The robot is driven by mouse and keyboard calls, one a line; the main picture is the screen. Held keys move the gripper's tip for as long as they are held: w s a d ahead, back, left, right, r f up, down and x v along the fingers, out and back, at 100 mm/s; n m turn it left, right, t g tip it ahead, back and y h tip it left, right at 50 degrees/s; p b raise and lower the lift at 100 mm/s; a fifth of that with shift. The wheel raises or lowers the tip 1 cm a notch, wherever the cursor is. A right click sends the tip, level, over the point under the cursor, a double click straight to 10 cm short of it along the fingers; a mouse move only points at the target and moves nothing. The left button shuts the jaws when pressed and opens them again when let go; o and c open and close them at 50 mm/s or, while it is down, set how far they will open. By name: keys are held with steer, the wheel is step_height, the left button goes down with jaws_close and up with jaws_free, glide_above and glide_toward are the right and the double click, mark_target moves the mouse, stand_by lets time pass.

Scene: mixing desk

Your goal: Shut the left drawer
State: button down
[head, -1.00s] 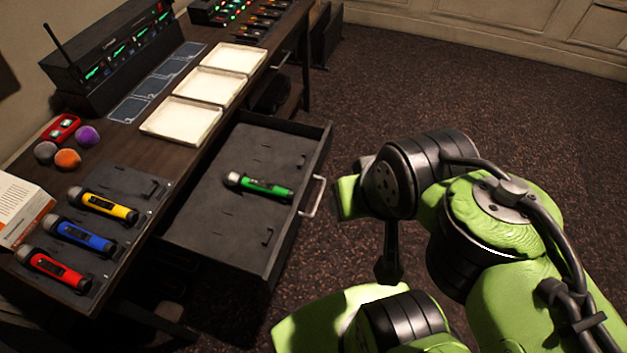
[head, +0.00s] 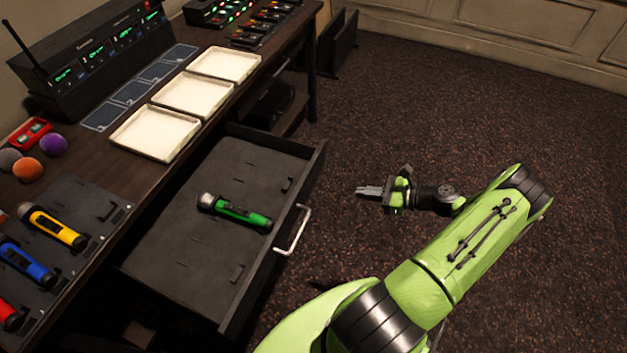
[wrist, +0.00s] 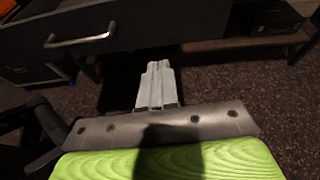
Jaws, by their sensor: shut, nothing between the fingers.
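The left drawer (head: 200,232) is pulled out from the desk in the head view, with a silver bar handle (head: 293,230) on its front. A green microphone (head: 236,212) lies inside it. My gripper (head: 360,189) is shut and empty. It is to the right of the drawer front, apart from it. In the wrist view my shut fingers (wrist: 158,68) point toward the dark drawer front (wrist: 150,28). The drawer's handle (wrist: 80,40) shows there at upper left, clear of the fingers.
The desk top holds white trays (head: 193,95), a receiver rack (head: 95,60), coloured foam balls (head: 54,145) and a mat (head: 100,188) with yellow, blue and red microphones. Dark panels (head: 343,45) stand beyond the desk. The carpet (head: 420,110) right of the drawer is open.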

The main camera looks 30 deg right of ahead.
mark_target(310, 184)
steer(key=shift+m+t, duration=0.3)
steer(key=shift+m, duration=0.1)
steer(key=b+x, duration=0.2)
steer(key=x, duration=1.1)
steer(key=shift+w, duration=0.15)
steer(key=shift+w+a, duration=0.2)
steer(key=shift+w, duration=0.05)
